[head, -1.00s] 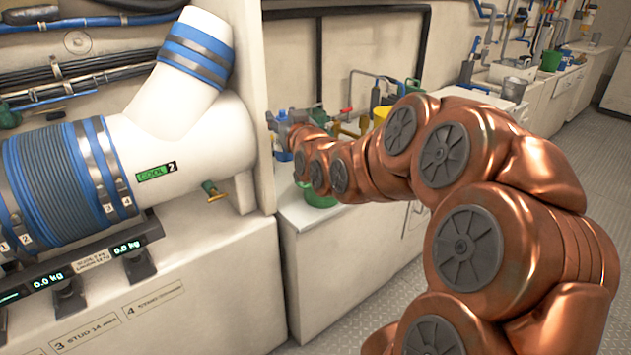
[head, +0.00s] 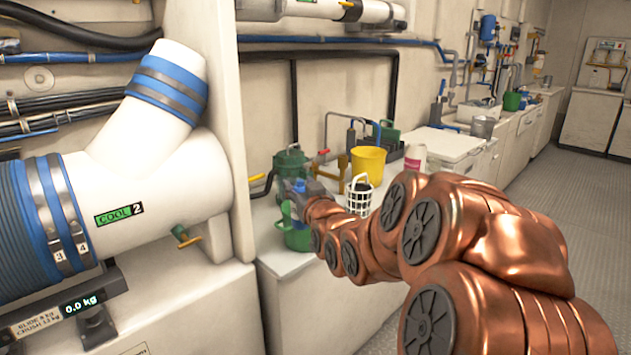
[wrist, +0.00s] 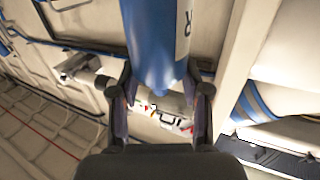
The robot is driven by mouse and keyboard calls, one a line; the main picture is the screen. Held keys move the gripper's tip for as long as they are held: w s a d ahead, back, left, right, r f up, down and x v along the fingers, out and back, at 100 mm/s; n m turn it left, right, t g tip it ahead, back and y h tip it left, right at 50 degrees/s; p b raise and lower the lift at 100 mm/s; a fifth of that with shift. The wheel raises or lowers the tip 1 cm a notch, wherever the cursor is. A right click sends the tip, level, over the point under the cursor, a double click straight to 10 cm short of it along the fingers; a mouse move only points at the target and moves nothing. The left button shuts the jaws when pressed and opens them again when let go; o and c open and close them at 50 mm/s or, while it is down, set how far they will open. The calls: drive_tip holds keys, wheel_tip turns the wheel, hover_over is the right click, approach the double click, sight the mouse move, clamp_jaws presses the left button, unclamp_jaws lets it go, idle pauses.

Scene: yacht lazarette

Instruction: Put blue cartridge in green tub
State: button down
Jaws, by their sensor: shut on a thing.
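The blue cartridge (wrist: 158,45) fills the top middle of the wrist view, with dark lettering on a pale band along its right side. My gripper (wrist: 160,88) is shut on it, one finger on each side. In the head view a small blue part of the cartridge (head: 299,186) shows at the tip of my gripper (head: 306,190), over the left end of the far counter. The green tub (head: 297,238) stands on that counter, just below my gripper in the picture. My arm hides its right side, and I cannot see into it.
A green housing (head: 291,163) with pipework stands behind. A white basket (head: 358,198), a yellow bucket (head: 368,164) and a white-and-red container (head: 415,157) stand further right. A tall white panel (head: 236,130) and a large white pipe (head: 165,185) are close on the left.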

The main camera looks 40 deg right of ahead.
drive_tip(key=w+d+f+p, duration=0.2)
drive_tip(key=w+d+p, duration=0.1)
drive_tip(key=d, duration=0.3)
drive_tip(key=w+d+f+p, duration=0.2)
drive_tip(key=w+d+p, duration=0.1)
drive_tip(key=d+p, duration=0.2)
drive_tip(key=shift+w+d+f+p, duration=0.2)
drive_tip(key=shift+d+f+p, duration=0.1)
drive_tip(key=shift+d+p, duration=0.1)
drive_tip(key=c, duration=0.5)
unclamp_jaws()
drive_tip(key=shift+c, duration=0.2)
drive_tip(key=shift+s+a, duration=0.1)
drive_tip(key=shift+s, duration=0.05)
drive_tip(key=b+v, duration=1)
drive_tip(key=v, duration=0.1)
drive_tip(key=shift+s+b, duration=0.25)
drive_tip(key=shift+b, duration=0.05)
